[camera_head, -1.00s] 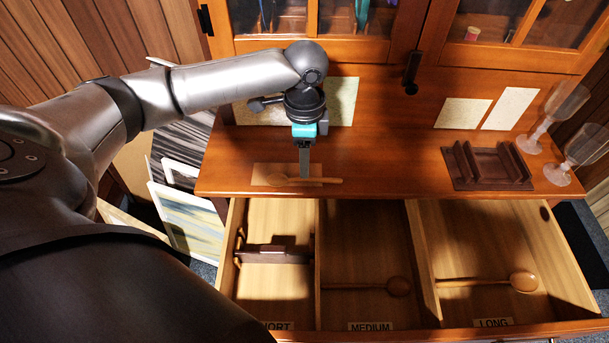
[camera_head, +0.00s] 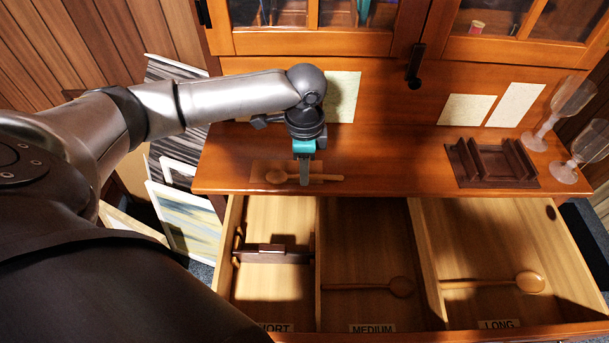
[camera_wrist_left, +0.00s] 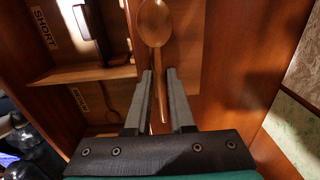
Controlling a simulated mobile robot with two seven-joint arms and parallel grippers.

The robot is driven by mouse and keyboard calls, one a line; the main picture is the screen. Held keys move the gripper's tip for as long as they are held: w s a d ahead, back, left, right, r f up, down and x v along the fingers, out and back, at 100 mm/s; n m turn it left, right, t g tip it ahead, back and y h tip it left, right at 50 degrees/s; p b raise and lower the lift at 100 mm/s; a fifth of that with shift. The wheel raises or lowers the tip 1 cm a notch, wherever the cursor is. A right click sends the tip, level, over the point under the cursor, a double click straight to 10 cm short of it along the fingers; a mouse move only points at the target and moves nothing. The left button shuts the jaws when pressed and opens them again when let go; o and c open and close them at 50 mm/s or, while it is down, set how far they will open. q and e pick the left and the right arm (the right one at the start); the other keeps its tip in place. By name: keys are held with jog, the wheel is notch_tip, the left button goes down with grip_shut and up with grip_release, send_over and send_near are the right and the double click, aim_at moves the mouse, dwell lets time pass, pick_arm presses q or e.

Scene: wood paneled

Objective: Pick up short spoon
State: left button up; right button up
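The short wooden spoon (camera_head: 328,178) lies on the counter's front part, on a thin brown board (camera_head: 259,172), its bowl to the left and its handle to the right. My left gripper (camera_head: 304,182) points down over the handle. In the left wrist view the spoon's bowl (camera_wrist_left: 154,22) is beyond the fingertips, and its handle runs between the two fingers of the left gripper (camera_wrist_left: 159,72). The fingers are apart, with a gap beside the handle. My right gripper is not in view.
Below the counter, an open drawer has compartments labelled SHORT (camera_head: 275,328), MEDIUM and LONG. A medium spoon (camera_head: 400,287) and a long spoon (camera_head: 530,282) lie in theirs. A dark rack (camera_head: 492,181) and glasses (camera_head: 550,125) stand at the counter's right. The counter's middle is clear.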

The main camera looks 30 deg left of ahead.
pick_arm(q)
grip_shut()
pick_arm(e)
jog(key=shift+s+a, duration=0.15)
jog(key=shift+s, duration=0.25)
